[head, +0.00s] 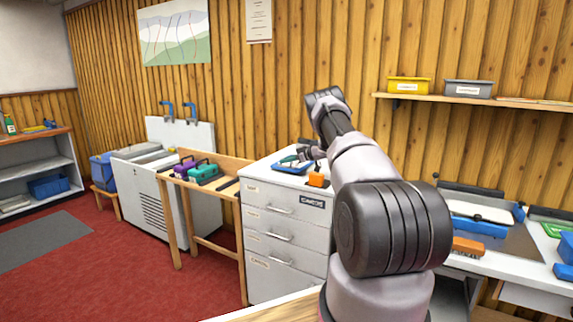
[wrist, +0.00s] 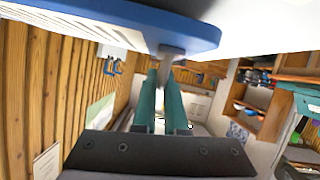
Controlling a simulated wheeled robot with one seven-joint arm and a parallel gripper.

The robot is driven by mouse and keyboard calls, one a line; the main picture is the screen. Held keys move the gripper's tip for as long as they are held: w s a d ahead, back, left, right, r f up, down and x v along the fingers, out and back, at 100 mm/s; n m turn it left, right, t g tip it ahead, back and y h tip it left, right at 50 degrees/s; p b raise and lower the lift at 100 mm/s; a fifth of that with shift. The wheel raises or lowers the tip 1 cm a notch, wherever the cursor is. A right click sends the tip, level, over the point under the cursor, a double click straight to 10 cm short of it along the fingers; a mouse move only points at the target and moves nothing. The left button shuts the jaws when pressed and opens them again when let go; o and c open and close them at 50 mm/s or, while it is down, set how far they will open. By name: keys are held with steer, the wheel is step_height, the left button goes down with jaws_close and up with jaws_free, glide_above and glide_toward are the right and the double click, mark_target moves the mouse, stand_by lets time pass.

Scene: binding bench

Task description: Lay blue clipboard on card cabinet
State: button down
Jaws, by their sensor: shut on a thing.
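The blue clipboard (head: 290,163) is over the top of the white card cabinet (head: 285,235) in the head view, toward its back. My gripper (head: 308,155) is beside the clipboard's right side, partly hidden by my arm. In the wrist view the clipboard's blue edge (wrist: 205,32) fills the top. My gripper's teal fingers (wrist: 166,82) are shut on a grey part at that edge. The white cabinet top (wrist: 275,28) shows close beside the board. I cannot tell whether the board touches it.
An orange object (head: 317,180) stands on the cabinet top near my gripper. A wooden table (head: 222,167) with purple and green tools is to the left. A white bench (head: 490,245) with a brush and blue items is to the right.

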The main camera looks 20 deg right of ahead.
steer(key=shift+f, duration=0.55)
steer(key=shift+f, duration=0.15)
steer(key=c, duration=1)
jaws_free()
steer(key=shift+o, duration=0.2)
